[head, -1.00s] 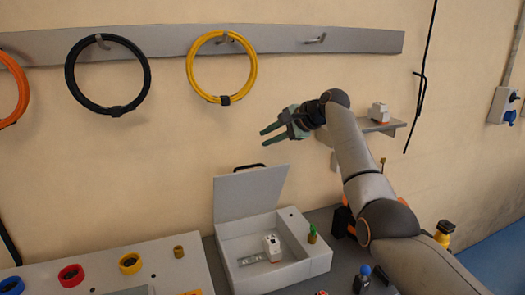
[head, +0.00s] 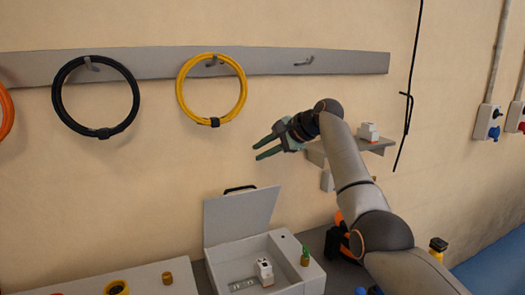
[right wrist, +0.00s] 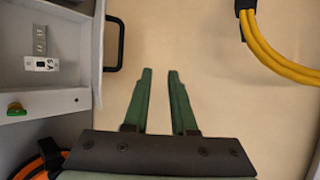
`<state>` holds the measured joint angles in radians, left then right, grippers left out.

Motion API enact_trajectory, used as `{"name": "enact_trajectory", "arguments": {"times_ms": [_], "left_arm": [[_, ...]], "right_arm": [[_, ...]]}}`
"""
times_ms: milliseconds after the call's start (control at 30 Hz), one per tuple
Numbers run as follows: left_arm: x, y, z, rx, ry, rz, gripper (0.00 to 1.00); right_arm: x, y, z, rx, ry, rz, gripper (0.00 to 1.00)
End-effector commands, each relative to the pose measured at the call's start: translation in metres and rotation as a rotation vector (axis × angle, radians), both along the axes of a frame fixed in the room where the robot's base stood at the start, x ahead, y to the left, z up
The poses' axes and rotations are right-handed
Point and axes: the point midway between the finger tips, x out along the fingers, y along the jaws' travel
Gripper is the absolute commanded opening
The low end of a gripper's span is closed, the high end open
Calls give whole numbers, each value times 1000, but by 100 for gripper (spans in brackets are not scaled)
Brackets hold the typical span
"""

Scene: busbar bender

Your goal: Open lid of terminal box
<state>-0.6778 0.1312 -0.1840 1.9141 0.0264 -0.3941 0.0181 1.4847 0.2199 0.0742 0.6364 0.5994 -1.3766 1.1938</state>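The terminal box (head: 222,256) is a light grey box on the bench, low in the middle of the head view. Its lid (head: 240,215) stands raised at the back, with a black handle (head: 240,189) on its top edge. A white module (head: 265,271) and a metal rail (head: 243,284) show inside. My right gripper (head: 261,148) is above the lid, apart from it, with its two green fingers open and empty. In the right wrist view the fingers (right wrist: 160,75) point at the bare wall, and the handle (right wrist: 115,44) is to their left. My left gripper is out of view.
Yellow (head: 211,91) and black (head: 95,97) cable coils hang from a grey rail (head: 270,62) on the wall. A small wall shelf (head: 375,144) holds a white device (head: 368,132) behind my right arm. A green-topped brass part (head: 304,257) stands at the box's right side.

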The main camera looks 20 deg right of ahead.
Motion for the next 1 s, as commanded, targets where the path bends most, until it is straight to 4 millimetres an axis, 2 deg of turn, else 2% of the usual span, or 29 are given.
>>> {"name": "enact_trajectory", "arguments": {"times_ms": [267, 433, 700, 1000], "left_arm": [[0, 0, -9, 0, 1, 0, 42], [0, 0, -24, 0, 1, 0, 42], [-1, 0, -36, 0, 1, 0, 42], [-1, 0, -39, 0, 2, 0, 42]], "right_arm": [[-10, -7, 7, 0, -4, 0, 25], [-35, -23, 24, -1, -6, -3, 25], [-73, -46, 57, 1, -4, -2, 25], [-88, -55, 70, -1, 0, 1, 25]]}}
